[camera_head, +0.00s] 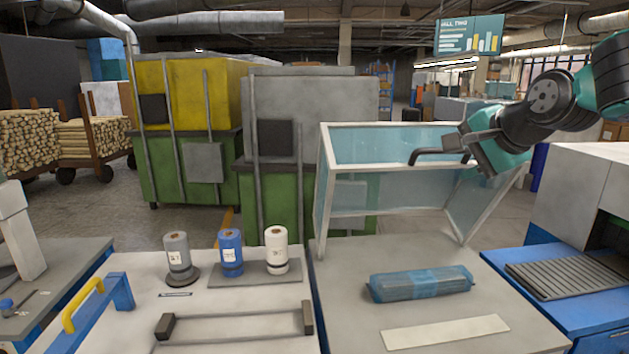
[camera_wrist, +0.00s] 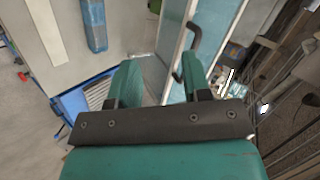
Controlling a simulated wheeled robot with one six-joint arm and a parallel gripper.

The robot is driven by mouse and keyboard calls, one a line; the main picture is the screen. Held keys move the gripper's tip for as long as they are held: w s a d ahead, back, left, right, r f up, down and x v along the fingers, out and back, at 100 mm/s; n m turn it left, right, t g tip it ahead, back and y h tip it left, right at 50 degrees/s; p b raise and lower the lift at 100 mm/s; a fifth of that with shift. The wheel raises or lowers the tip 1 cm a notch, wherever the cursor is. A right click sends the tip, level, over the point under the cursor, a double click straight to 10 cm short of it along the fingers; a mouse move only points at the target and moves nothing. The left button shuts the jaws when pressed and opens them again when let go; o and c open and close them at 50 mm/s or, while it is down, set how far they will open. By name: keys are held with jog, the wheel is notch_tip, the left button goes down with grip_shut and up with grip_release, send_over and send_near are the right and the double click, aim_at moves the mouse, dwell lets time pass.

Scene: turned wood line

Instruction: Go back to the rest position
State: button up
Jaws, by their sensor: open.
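My gripper (camera_head: 470,146) is at the upper right in the head view, by the top front edge of a clear-panelled guard with a pale frame (camera_head: 380,125). In the wrist view its two green fingers (camera_wrist: 158,78) stand apart with nothing gripped between them. The guard's black bar handle (camera_head: 436,155) is close to the fingers in the head view. The handle also shows in the wrist view (camera_wrist: 194,38), just beyond the right finger. I cannot tell whether they touch. The guard is raised above the bench.
A blue-wrapped bundle (camera_head: 420,283) and a pale strip (camera_head: 445,332) lie on the grey bench below. Three spools, grey (camera_head: 177,256), blue (camera_head: 231,252) and white (camera_head: 277,249), stand to the left. A blue unit with a ribbed bed (camera_head: 570,276) is at right.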

jog(key=s+a+f+n+g, duration=0.3)
jog(key=s+n, duration=0.3)
jog(key=s, duration=0.4)
jog(key=s+a+f+n+g+y+b, duration=0.1)
jog(key=s+a+f+n+g, duration=0.2)
jog(key=s+a+f+n, duration=0.3)
jog(key=s+a+f+n+g, duration=0.4)
jog(key=s+n, duration=0.3)
jog(key=s, duration=0.6)
jog(key=shift+s+a+f+b, duration=0.2)
jog(key=shift+s+f+b, duration=0.2)
jog(key=shift+f, duration=0.25)
